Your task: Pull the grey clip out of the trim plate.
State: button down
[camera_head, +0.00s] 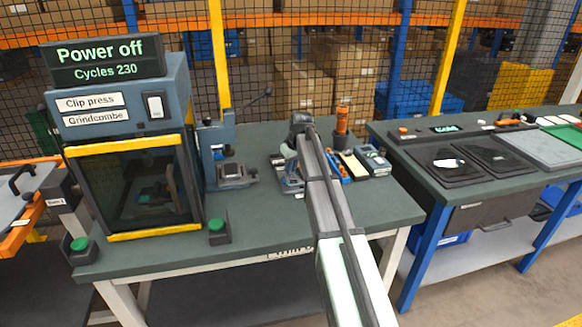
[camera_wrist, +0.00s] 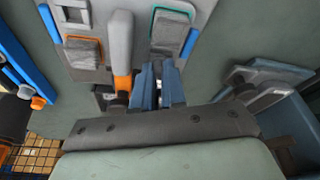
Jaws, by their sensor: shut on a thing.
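The light grey trim plate (camera_wrist: 207,12) lies at the top of the wrist view, in a fixture on the bench. In the head view the fixture shows only partly, beside my arm. A grey clip (camera_wrist: 172,30) stands in a teal-edged place on the plate's right. A second grey block (camera_wrist: 83,52) sits in an orange-edged place on the left. My gripper (camera_wrist: 158,72) has its blue-grey fingers close together at the lower end of the right clip, shut on it. The fingers hide where they grip. In the head view my arm hides the fingertips.
A grey and orange handle (camera_wrist: 122,55) stands close left of my fingers. A blue-grey fixture (camera_wrist: 265,80) is at the right.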

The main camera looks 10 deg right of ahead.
jog(key=shift+r, duration=0.95)
dwell(0.7)
jog(key=shift+r, duration=2.8)
